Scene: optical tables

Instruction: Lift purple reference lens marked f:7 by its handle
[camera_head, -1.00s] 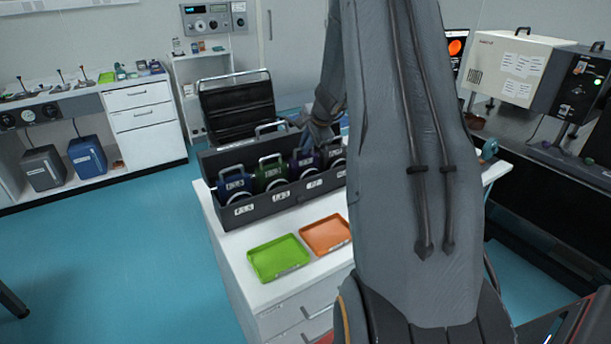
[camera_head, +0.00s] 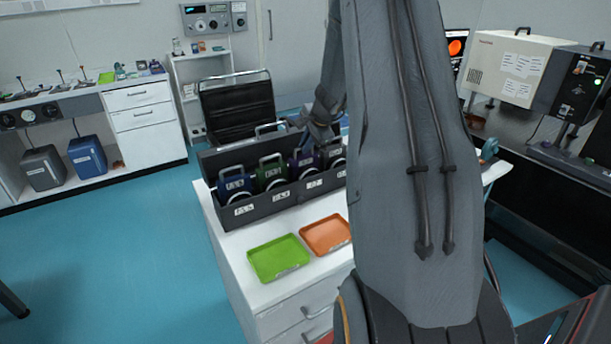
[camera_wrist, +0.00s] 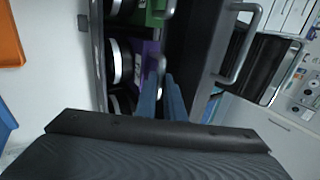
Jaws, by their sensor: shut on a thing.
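The purple lens (camera_head: 303,161) sits in its slot in the dark lens case (camera_head: 280,198), with its upper part partly hidden by my gripper in the head view. Its purple body also shows in the wrist view (camera_wrist: 150,47), ahead of the fingers. My gripper (camera_head: 316,140) is above the lens. In the wrist view, the blue fingers of my gripper (camera_wrist: 165,92) are close together around the lens's grey handle (camera_wrist: 161,64). The lens looks upright and still inside the case. I cannot read its f:7 mark.
A blue lens (camera_head: 234,184) and a green lens (camera_head: 270,174) stand to the left in the same case; another dark lens is to the right. A green tray (camera_head: 278,258) and an orange tray (camera_head: 325,234) lie in front. An open black case (camera_head: 238,108) is behind.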

